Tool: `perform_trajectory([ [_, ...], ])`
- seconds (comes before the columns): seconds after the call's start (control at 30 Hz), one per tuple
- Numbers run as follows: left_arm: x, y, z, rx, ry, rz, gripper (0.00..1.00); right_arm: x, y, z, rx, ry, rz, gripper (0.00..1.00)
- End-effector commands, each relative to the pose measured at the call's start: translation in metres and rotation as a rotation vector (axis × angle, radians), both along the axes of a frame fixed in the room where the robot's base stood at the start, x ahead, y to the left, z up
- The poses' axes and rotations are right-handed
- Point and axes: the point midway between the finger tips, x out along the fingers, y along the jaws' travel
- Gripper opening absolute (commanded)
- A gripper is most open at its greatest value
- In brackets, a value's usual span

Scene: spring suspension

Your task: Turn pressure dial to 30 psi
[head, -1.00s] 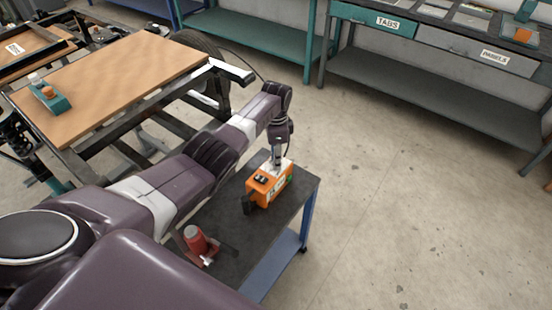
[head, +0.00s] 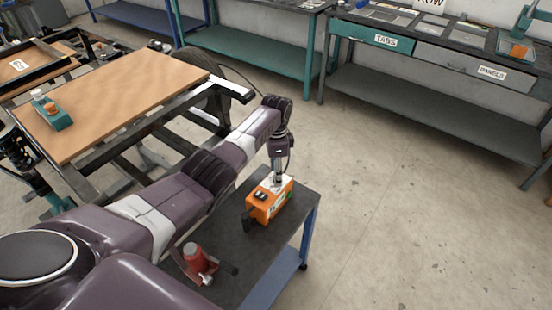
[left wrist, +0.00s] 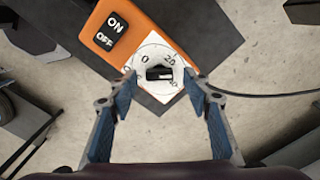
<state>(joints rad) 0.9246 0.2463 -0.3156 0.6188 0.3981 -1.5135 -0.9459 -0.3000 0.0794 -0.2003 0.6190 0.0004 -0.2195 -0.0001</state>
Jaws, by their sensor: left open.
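The orange pressure unit (head: 264,208) stands on the dark cart top in the head view. In the left wrist view its orange case (left wrist: 127,32) carries black ON and OFF switches (left wrist: 110,34). Beside them is the white pressure dial (left wrist: 149,53) with printed numbers; I read 0 and 20, the others are partly unclear. The black dial knob (left wrist: 158,73) sits at its middle, with a small white mark toward the right. My left gripper (left wrist: 160,77) is open, with its fingertips on either side of the knob; contact cannot be told. It points down over the unit in the head view (head: 277,180).
A red bottle jack (head: 195,258) stands on the cart (head: 232,248), nearer me. A wooden board on a frame (head: 120,95) is at left. Workbenches (head: 440,110) line the back wall. The floor right of the cart is clear.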

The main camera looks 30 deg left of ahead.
Motion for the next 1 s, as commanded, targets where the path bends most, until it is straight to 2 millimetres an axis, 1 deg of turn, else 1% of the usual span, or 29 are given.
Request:
perform_trajectory([
  [0.17, 0.001, 0.001, 0.032, 0.001, -0.005, 0.000, 0.45, 0.000, 0.000, 0.000, -0.001, 0.000, 0.000, 0.40],
  [0.3, 0.001, 0.001, 0.063, 0.003, -0.005, 0.000, 0.45, 0.000, -0.001, 0.000, -0.001, 0.000, 0.000, 0.40],
  [0.4, 0.001, 0.001, 0.081, 0.002, -0.004, 0.001, 0.45, 0.000, -0.001, 0.000, -0.001, 0.000, 0.000, 0.40],
  [0.5, 0.001, 0.000, 0.095, 0.000, -0.004, 0.000, 0.45, 0.000, -0.001, 0.000, -0.001, 0.000, 0.000, 0.40],
  [0.6, 0.001, 0.000, 0.103, 0.000, -0.002, 0.000, 0.45, 0.000, -0.001, 0.000, -0.001, 0.000, 0.000, 0.40],
  [0.7, 0.000, 0.000, 0.106, 0.001, -0.001, 0.000, 0.45, 0.000, -0.001, 0.000, -0.001, 0.000, 0.000, 0.40],
  [1.0, 0.000, 0.000, 0.106, 0.001, -0.001, 0.001, 0.45, 0.001, -0.001, 0.000, -0.001, 0.000, 0.000, 0.40],
])
